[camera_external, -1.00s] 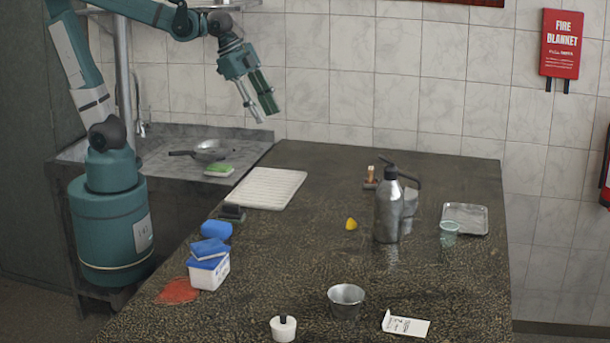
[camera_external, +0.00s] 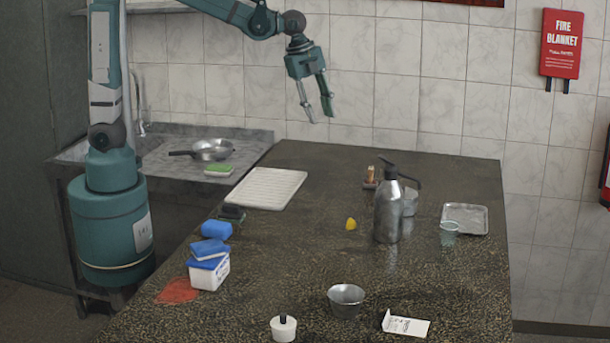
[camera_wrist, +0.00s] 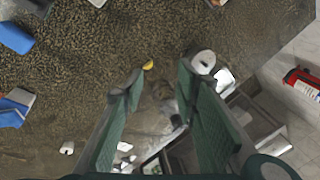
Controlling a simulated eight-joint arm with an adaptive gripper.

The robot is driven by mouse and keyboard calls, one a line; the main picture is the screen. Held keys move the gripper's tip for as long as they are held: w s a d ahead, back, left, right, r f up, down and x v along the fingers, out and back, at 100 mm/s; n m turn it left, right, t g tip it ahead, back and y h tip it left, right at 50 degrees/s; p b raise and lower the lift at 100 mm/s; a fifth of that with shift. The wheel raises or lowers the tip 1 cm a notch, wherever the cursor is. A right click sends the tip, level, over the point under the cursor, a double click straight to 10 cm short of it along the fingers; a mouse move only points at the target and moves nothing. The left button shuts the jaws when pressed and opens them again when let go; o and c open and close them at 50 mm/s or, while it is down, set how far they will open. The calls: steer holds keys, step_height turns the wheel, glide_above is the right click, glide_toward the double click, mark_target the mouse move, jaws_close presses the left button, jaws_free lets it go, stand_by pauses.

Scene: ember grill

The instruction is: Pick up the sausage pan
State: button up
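A grey metal pan (camera_external: 211,149) with a dark handle pointing left rests in the sink area at the back left. I see no sausage in it; its inside is too small to make out. My gripper (camera_external: 319,117) is open and empty, high above the back of the counter, well to the right of the pan and apart from it. In the wrist view its two green fingers (camera_wrist: 161,82) stand apart with nothing held between them. I cannot make out the pan in that view.
A tall metal bottle (camera_external: 388,212) stands right of the counter's middle, near a yellow piece (camera_external: 351,224). A white ribbed board (camera_external: 264,188) and a green sponge (camera_external: 219,170) lie near the sink. A metal bowl (camera_external: 346,300) stands in front. The counter's middle is mostly clear.

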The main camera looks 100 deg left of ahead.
steer(key=w+a+f+m+g, duration=0.1)
steer(key=w+a+f+m, duration=0.1)
steer(key=w+a+f, duration=0.4)
steer(key=w+a+f+m+g, duration=0.1)
steer(key=w+a+f+m, duration=0.15)
steer(key=a, duration=0.55)
steer(key=m+g+h, duration=0.1)
steer(key=m, duration=0.2)
glide_above(371, 168)
steer(key=f, duration=1.3)
steer(key=shift+d, duration=0.35)
steer(key=shift+a+f, duration=0.2)
steer(key=shift+f, duration=0.15)
steer(key=shift+f, duration=1.3)
steer(key=shift+a+f+p, duration=0.15)
steer(key=shift+f+p, duration=0.5)
steer(key=shift+f, duration=1.95)
steer(key=shift+c, duration=0.3)
jaws_close()
